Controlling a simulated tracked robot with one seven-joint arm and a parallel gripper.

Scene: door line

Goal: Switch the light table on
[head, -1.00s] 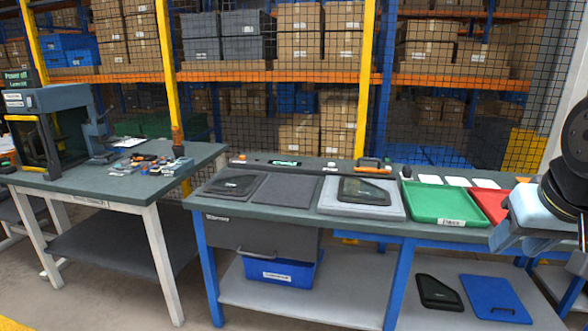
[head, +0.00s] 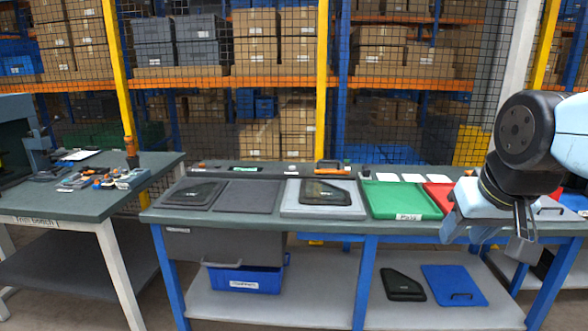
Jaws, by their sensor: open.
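The light table looks to be the pale grey panel (head: 288,209) on the middle of the long bench, unlit as far as I can tell. A dark window-shaped piece (head: 325,192) lies on it. A dark strip with small coloured parts runs along the bench's back edge behind it; I cannot make out which part is a switch. My gripper (head: 524,238) hangs at the right, near the bench's front edge, well apart from the panel. It is open and holds nothing that I can see; part of it is hidden by my wrist.
A green tray (head: 384,209) and a red tray (head: 436,192) lie between the panel and my arm. A dark mat (head: 247,197) and another dark piece (head: 192,194) lie left of the panel. A separate bench (head: 90,203) with loose parts stands at the left.

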